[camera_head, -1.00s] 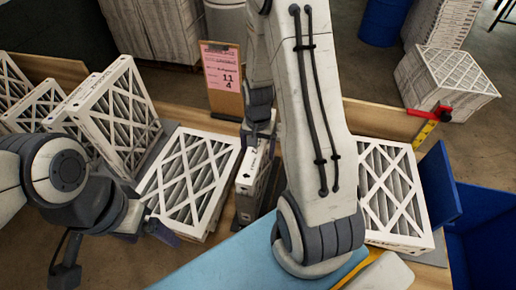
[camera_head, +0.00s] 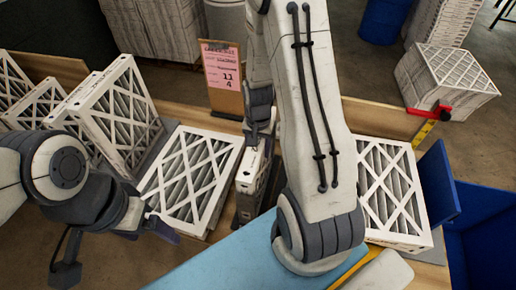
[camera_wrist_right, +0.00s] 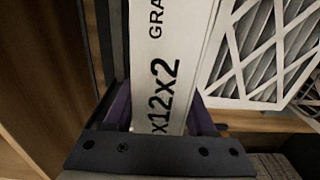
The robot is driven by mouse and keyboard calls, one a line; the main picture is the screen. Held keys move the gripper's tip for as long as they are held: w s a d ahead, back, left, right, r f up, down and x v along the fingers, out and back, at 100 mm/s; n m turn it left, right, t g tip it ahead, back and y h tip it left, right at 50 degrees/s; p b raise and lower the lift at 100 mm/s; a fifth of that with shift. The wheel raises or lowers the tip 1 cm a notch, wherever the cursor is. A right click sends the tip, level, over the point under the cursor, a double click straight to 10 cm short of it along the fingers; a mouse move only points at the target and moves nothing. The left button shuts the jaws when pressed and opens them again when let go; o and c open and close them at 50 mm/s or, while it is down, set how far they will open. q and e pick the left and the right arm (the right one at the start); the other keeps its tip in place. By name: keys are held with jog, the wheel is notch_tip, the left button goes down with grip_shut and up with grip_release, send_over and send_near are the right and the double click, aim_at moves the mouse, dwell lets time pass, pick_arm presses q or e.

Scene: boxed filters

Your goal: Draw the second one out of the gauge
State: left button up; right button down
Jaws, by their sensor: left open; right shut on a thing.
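A narrow white-edged filter (camera_head: 250,173) stands on edge near the middle of the table, beside dark upright walls (camera_head: 271,186) that look like the gauge. My right gripper (camera_head: 258,138) comes down from above and is shut on this filter. In the right wrist view the filter's printed white edge (camera_wrist_right: 165,70) sits between the purple fingers (camera_wrist_right: 160,112). Its lower part is hidden. My left gripper (camera_head: 155,226) is open and empty at the near left corner of a filter lying flat (camera_head: 192,178); I cannot tell whether they touch.
Several filters (camera_head: 118,110) stand upright at the left. Another lies flat (camera_head: 392,190) at the right, beside a blue bin (camera_head: 480,220). A pink card on a board (camera_head: 222,75) stands at the back. A light blue mat (camera_head: 225,262) covers the near middle. My right arm hides the table's centre.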

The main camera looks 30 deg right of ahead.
jog(key=shift+r+p, duration=3.05)
jog(key=shift+r, duration=0.8)
jog(key=shift+r+p, duration=1.2)
jog(key=shift+r, duration=2.75)
notch_tip(320, 180, up, 8)
jog(key=shift+r, duration=0.1)
jog(key=shift+r, duration=1.1)
